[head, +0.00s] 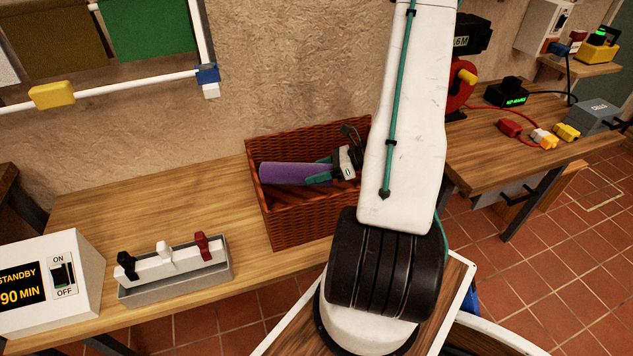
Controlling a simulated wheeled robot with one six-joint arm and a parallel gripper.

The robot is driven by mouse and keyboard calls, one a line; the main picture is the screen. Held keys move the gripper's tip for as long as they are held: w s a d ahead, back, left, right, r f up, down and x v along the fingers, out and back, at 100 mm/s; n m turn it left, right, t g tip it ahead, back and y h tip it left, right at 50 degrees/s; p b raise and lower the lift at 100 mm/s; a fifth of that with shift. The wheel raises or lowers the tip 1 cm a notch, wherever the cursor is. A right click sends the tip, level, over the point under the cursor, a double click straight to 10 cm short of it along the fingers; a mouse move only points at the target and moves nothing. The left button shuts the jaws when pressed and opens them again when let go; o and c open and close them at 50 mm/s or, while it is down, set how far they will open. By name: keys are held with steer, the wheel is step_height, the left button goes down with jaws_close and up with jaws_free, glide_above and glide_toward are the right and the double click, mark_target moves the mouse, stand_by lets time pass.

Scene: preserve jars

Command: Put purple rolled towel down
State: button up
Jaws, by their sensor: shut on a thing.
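The purple rolled towel (293,173) lies level, low within the red-brown wicker basket (315,233), at the middle of the head view. My gripper (325,171), with teal fingers, is shut on the towel near its right end. My white arm hides the right side of the basket. I cannot tell whether the towel touches the basket's floor.
The basket stands on a wooden table (120,212). Left of it are a grey tray of levers (180,280) and a white timer box (50,280). A second table (500,155) with cables and plugs stands at right. The table's back left is clear.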

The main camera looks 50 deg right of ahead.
step_height(320, 180, down, 4)
steer(key=o, duration=1.1)
steer(key=shift+c, duration=0.2)
steer(key=shift+s, duration=0.1)
